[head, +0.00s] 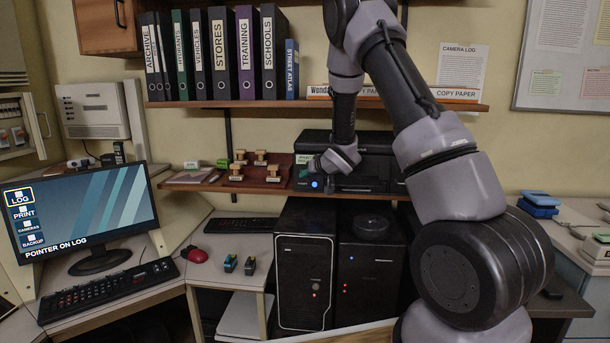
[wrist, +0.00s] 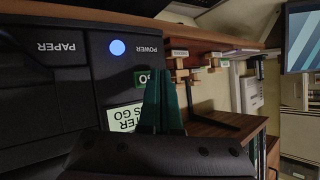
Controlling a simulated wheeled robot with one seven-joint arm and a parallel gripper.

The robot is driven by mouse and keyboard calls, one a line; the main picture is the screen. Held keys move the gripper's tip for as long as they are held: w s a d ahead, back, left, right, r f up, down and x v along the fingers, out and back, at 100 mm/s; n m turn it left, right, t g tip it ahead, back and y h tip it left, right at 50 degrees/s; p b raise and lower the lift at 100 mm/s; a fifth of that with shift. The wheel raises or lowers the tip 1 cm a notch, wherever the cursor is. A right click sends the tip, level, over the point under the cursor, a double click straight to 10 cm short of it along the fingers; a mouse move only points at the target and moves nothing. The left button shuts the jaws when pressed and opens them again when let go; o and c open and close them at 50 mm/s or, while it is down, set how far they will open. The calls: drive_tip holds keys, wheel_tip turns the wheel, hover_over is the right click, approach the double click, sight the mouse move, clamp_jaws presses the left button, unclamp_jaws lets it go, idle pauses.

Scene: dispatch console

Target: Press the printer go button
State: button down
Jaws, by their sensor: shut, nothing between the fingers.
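The black printer (head: 372,169) stands on the wooden shelf. The blue POWER button (wrist: 117,47) also shows there.
Wooden stamps (head: 261,158) stand on the shelf left of the printer. Binders (head: 217,52) line the shelf above. The monitor (head: 80,220) reads POINTER ON LOG, with a keyboard (head: 108,289) before it. A black computer tower (head: 304,262) stands below the printer.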

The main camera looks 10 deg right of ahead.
drive_tip(key=shift+w, duration=0.15)
drive_tip(key=shift+w+d, duration=0.1)
drive_tip(key=shift+w, duration=0.2)
